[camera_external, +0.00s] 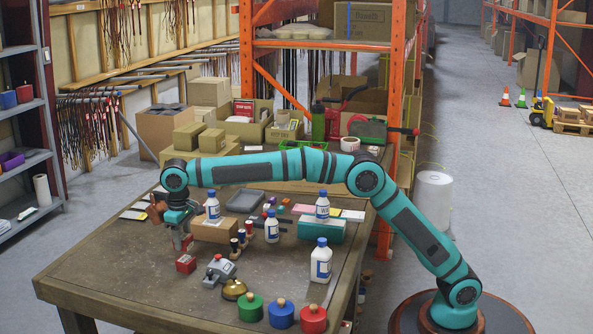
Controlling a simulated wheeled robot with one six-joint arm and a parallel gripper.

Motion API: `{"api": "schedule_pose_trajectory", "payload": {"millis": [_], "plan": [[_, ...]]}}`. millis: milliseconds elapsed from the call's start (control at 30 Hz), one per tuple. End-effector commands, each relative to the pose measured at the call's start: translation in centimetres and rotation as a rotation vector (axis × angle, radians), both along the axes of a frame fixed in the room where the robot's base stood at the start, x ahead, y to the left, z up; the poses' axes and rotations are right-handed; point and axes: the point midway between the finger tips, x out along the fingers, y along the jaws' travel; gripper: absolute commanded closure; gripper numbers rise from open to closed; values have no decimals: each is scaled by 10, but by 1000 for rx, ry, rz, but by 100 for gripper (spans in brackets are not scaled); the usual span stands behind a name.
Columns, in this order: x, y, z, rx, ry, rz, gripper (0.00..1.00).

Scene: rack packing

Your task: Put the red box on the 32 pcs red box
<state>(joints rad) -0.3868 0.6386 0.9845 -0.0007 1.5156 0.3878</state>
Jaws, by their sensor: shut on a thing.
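A small dark red box (186,264) is near the left part of the wooden work table, directly below my gripper (183,246). My gripper points down and its fingers are shut on this box. I cannot tell whether the box touches the table top or is slightly above it. Another red box (243,108) with pale print stands among the cartons behind the table. Its print is too small to read, so I cannot tell if it is the 32 pcs red box.
On the table (130,262), a brown carton (214,230), a grey device (220,269) and a brass bell (233,289) are close by on the right. White bottles (321,262) and green, blue and red round pieces (313,319) stand farther right. The table's front left is clear.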

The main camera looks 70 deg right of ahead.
Motion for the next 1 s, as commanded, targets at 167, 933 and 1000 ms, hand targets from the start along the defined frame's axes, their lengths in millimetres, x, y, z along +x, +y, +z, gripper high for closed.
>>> {"api": "schedule_pose_trajectory", "payload": {"millis": [167,933,1000], "plan": [[-1,0,-20,-1,2,0,79],[0,0,-42,0,0,0,33],[0,0,-42,0,0,0,33]]}}
